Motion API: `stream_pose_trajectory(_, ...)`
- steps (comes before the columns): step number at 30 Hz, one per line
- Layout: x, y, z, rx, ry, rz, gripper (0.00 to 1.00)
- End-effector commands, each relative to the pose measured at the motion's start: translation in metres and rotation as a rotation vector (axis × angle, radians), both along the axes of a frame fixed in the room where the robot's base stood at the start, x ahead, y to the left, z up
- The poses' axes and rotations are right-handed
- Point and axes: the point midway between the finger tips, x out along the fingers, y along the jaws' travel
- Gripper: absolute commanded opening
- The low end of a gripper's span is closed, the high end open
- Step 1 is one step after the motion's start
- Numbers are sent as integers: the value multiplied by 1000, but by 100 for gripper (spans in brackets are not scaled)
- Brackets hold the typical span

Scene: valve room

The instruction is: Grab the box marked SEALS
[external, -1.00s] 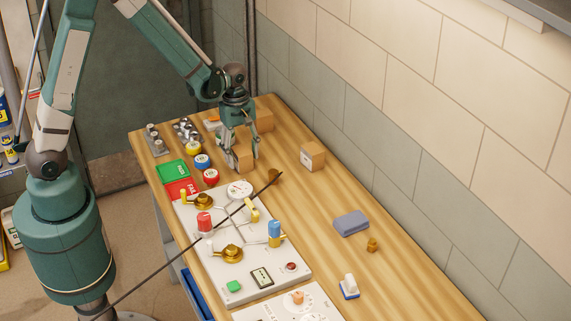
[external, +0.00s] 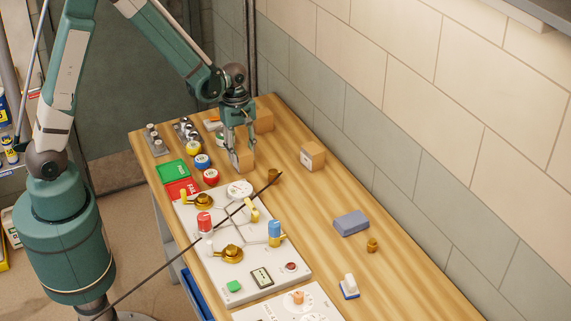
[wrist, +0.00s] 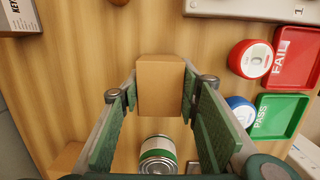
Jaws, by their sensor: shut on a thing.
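A small brown cardboard box (external: 243,161) stands on the wooden bench. My gripper (external: 242,149) points down over it, with a finger on each side. In the wrist view the same box (wrist: 161,90) sits between the green finger pads, and the jaws are shut on it. No marking on this box is readable, so I cannot tell whether it says SEALS. A second box (external: 313,156) stands apart to the right; its label in the wrist view (wrist: 20,16) begins with "KEY". A third box (external: 264,119) stands behind my gripper, its marking not visible.
A green-striped can (wrist: 158,154) stands close to the held box. Red FAIL (external: 182,189) and green PASS (external: 172,171) trays, with small round containers beside them, lie to the left. A valve panel (external: 270,285) lies in front.

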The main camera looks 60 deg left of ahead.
Motion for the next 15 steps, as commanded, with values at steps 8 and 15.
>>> stream_pose_trajectory(8,0,0,6,0,0,0,18)
stream_pose_trajectory(15,0,0,26,0,0,0,18)
